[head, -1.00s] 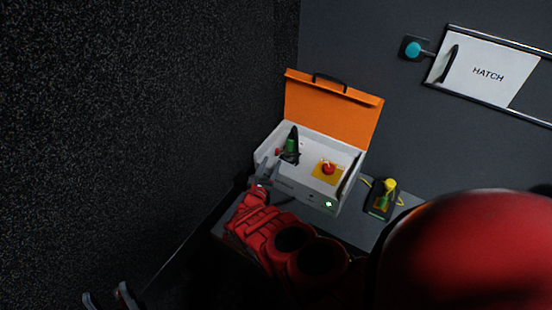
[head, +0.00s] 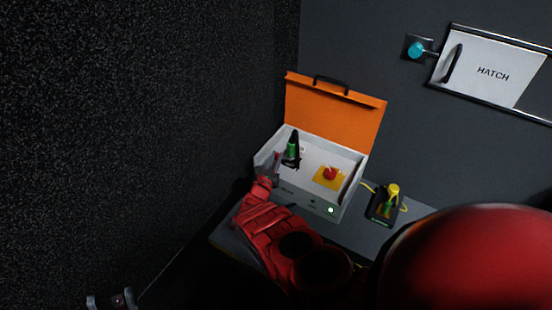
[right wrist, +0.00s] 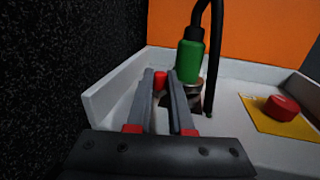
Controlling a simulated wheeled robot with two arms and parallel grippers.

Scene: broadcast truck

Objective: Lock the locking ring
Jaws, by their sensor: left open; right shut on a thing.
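A green connector (head: 292,149) with a black cable stands upright in the left part of the open orange-lidded case (head: 348,206). In the right wrist view, the green connector (right wrist: 190,62) sits in a dull metallic ring (right wrist: 194,88), partly hidden by my finger. A red tab (right wrist: 160,80) shows beside the ring, between my fingertips. My right gripper (right wrist: 163,78) is shut on this red tab; in the head view, the right gripper (head: 275,160) reaches over the case's left front wall. My left gripper (head: 112,298) is open and empty at the bottom left, partly cut off.
A red button (head: 330,173) on a yellow plate sits in the case's right part. A black device with a yellow knob (head: 393,190) stands right of the case. A hatch panel (head: 490,74) with a cyan-knobbed lever (head: 416,50) is on the wall. A dark wall rises at left.

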